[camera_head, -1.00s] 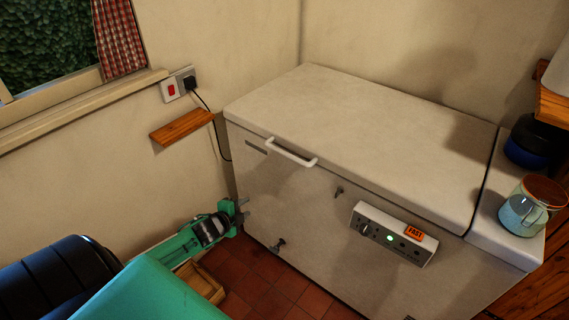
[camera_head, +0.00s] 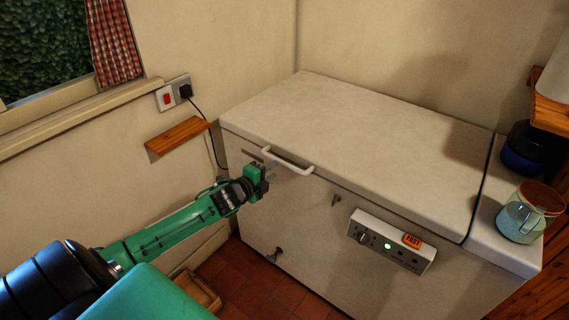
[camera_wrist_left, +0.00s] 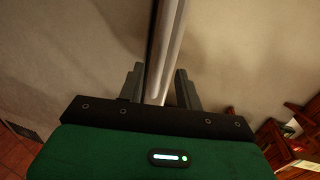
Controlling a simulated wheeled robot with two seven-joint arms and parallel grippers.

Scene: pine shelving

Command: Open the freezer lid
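The chest freezer's white lid (camera_head: 370,125) lies flat and closed on the freezer body (camera_head: 290,215). A pale bar handle (camera_head: 288,160) is on the lid's front edge, toward its left end. My left gripper (camera_head: 262,160) is at the left end of this handle, in front of the freezer. In the left wrist view, the handle bar (camera_wrist_left: 166,45) runs between the two fingers of my left gripper (camera_wrist_left: 160,85). The fingers are apart, one on each side of the bar, and I see no clear grip on it. My right gripper is not in view.
A control panel (camera_head: 390,240) with a green light and an orange tag is on the freezer front. A mug (camera_head: 523,215) and a dark blue round container (camera_head: 527,150) stand on the fixed strip right of the lid. A small wooden shelf (camera_head: 178,136) is on the left wall.

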